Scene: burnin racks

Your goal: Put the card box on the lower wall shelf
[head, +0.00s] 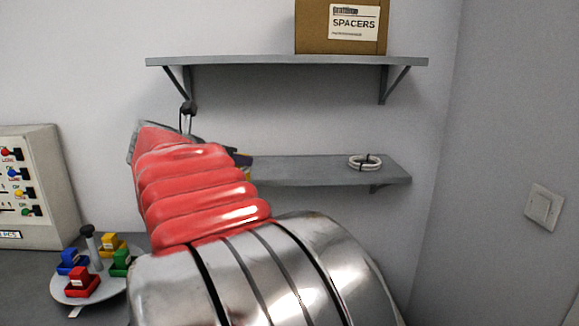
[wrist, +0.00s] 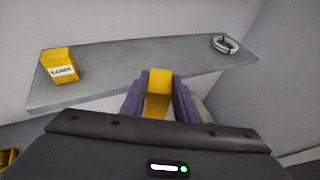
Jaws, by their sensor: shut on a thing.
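My gripper (wrist: 158,92) has purple fingers and is shut on a plain yellow-orange block (wrist: 159,80), likely the card box; no label shows on its visible faces. The block overlaps the near edge of the grey lower wall shelf (wrist: 115,72) in the wrist view; I cannot tell whether it touches the shelf. The shelf also shows in the head view (head: 310,171), its left part hidden behind my red-sleeved arm. Only a sliver of purple and yellow shows past my arm there. Another yellow box (wrist: 59,66) with a white label stands at the shelf's left end.
A white cable coil (head: 364,162) lies near the shelf's right end. The shelf's middle is bare. The upper shelf (head: 230,60) holds a brown SPACERS carton (head: 312,28). A round tray (head: 65,297) with coloured blocks and a control panel (head: 50,185) stand lower left.

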